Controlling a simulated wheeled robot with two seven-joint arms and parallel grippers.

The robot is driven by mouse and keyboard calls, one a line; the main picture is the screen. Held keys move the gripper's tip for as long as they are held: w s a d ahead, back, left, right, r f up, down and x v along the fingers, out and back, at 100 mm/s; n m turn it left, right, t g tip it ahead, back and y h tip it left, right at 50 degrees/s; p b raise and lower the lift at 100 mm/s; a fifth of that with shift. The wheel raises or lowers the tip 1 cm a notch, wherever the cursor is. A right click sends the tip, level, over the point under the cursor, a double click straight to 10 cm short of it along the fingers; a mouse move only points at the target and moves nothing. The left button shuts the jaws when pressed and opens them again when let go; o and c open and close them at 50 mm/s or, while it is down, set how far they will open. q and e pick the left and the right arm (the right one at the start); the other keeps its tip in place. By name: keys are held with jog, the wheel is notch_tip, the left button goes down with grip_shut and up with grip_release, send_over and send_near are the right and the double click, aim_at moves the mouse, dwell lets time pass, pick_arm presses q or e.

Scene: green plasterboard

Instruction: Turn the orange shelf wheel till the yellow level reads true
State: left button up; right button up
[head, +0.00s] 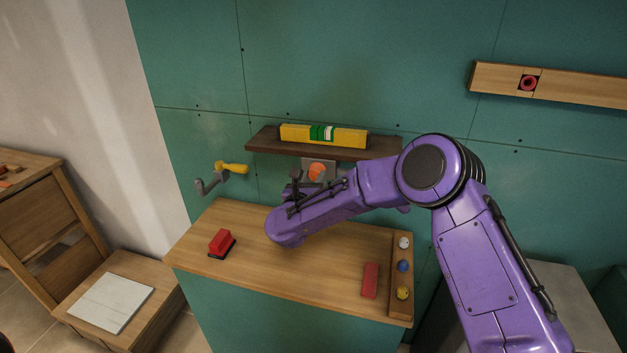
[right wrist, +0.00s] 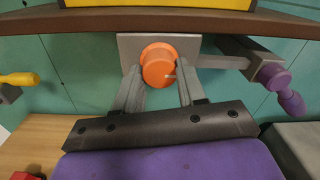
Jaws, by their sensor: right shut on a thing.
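The orange wheel (head: 317,171) sits on a grey plate under the dark wooden shelf (head: 270,141). It also shows in the right wrist view (right wrist: 158,66), with a small pale mark on its face. My right gripper (head: 308,178) is shut on the orange wheel, one finger at each side of it in the wrist view. The yellow level (head: 352,138) lies on the shelf, with a green and white middle part; its bubble is too small to read. The level's lower edge shows at the top of the wrist view. My left gripper is not in view.
A crank with a yellow handle (head: 232,167) is on the wall at left; one with a purple handle (right wrist: 288,97) is at right. The wooden worktop (head: 310,270) holds a red block on a dark base (head: 221,243), a red bar (head: 370,281) and a strip with coloured knobs (head: 402,265).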

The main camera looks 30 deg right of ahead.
jog(key=shift+f+n+b, duration=0.3)
jog(key=shift+n+b, duration=0.8)
jog(key=shift+b, duration=0.1)
jog(key=shift+r+n, duration=0.25)
jog(key=shift+n, duration=0.45)
jog(key=o, duration=1.1)
jog(key=shift+c, duration=0.2)
jog(key=b+v, duration=0.4)
jog(key=v, duration=0.6)
jog(key=shift+s, duration=0.25)
jog(key=shift+a, duration=0.1)
